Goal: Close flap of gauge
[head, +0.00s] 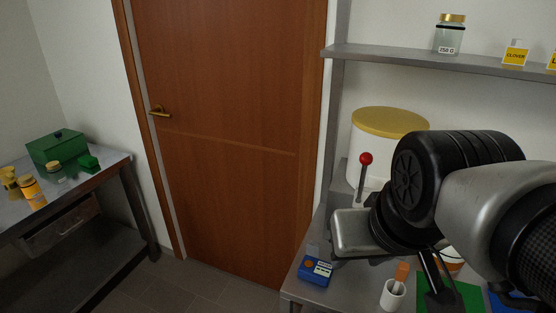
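A small blue device (316,271) with a dark display and an orange mark lies near the left front edge of the bench; it looks like the gauge. A small grey piece (313,250) shows at its back edge; I cannot tell for sure whether this is its raised flap. My gripper (434,282) is at the lower right, over the green mat, to the right of the device and apart from it. Its dark fingers point down and are partly hidden by my own arm, so their opening is unclear.
The bench (338,285) also carries a white cup (393,294) with an orange-handled tool, a green mat (462,298), a red-knobbed lever (365,160) and a yellow-lidded white tub (390,121). A shelf (420,60) hangs above. A side table (100,170) stands left of the door.

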